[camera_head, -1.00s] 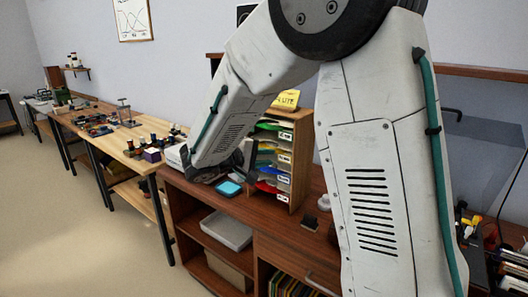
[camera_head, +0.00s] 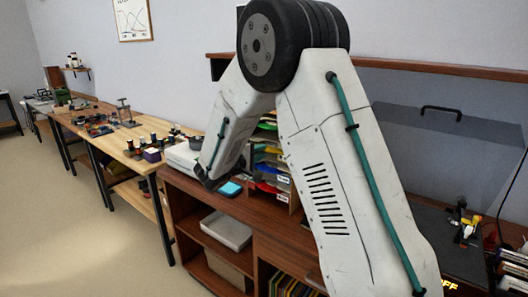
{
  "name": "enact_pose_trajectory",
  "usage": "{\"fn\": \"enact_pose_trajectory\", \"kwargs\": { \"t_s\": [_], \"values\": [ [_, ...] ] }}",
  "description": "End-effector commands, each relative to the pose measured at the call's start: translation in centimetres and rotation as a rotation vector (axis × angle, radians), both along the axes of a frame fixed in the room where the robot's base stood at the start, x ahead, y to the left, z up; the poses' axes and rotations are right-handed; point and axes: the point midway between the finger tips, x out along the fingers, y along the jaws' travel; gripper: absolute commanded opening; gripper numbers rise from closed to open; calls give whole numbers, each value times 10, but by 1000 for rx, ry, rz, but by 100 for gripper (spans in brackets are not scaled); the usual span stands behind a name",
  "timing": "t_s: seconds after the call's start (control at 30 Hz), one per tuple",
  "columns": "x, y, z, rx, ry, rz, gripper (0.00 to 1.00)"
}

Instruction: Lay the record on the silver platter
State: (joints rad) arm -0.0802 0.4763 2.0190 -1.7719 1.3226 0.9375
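I see no record lying out and no silver platter in this view; my arm covers much of the cabinet top. At the right is a dark unit (camera_head: 432,213) with a raised see-through grey lid (camera_head: 395,133) and a black handle. It looks like a record player, but the part nearest my arm is hidden. My forearm slopes down to the left and ends in a dark joint above the cabinet. The fingers of my gripper do not show.
A wooden cabinet (camera_head: 262,218) holds a sorter (camera_head: 270,165) with coloured folders, a cyan pad (camera_head: 230,189) and a grey tray (camera_head: 227,231) on a shelf. Thin upright sleeves (camera_head: 288,284) stand lower down. A cluttered workbench (camera_head: 128,150) is at the left; the floor before it is clear.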

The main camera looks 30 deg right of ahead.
Motion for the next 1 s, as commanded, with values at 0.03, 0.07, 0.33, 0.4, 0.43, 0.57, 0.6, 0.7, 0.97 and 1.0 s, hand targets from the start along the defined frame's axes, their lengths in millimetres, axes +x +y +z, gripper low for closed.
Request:
{"fn": "enact_pose_trajectory", "kwargs": {
  "t_s": [0.03,0.07,0.33,0.4,0.43,0.57,0.6,0.7,0.97,1.0],
  "values": [
    [2,-5,-1,1,0,-1,20],
    [3,-8,-1,1,0,-1,20],
    [8,-18,-2,0,0,0,20],
    [8,-19,-2,0,0,0,20],
    [8,-19,-2,0,0,0,20],
    [8,-18,-2,0,0,1,20],
    [8,-18,-2,0,0,0,16],
    [8,-19,-2,0,0,0,2],
    [8,-18,0,1,0,1,0],
    [8,-18,0,1,1,1,0]
  ]
}}
